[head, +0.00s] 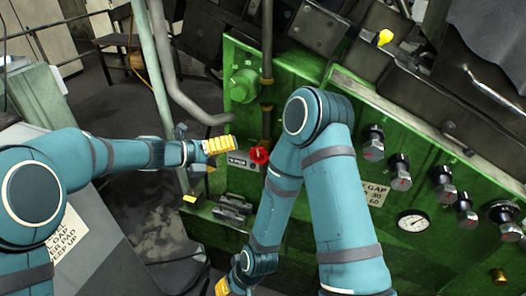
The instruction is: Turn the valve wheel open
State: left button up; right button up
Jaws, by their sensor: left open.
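The red valve wheel (259,155) is small and sits on the green machine front, beside a grey labelled plate and below a brown vertical pipe. My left gripper (222,152) has yellow finger pads and is open, just left of the wheel. It looks close to the wheel but not around it; I cannot tell the exact gap in depth. My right gripper (224,287) is low in the picture at the bottom edge, well below the wheel. Only a yellow part of it shows, so its jaw state is hidden.
My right arm crosses in front of the panel just right of the wheel. A green machine panel (335,130) carries several black knobs (400,172) and a round gauge (412,221). A grey curved pipe (178,85) stands left of the wheel, above my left gripper.

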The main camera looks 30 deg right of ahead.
aim_at(257, 155)
pick_arm(q)
jog(key=p+x, duration=0.1)
jog(key=x, duration=1.2)
jog(key=shift+d+f, duration=0.15)
jog(key=shift+d, duration=0.2)
jog(key=c, duration=1.3)
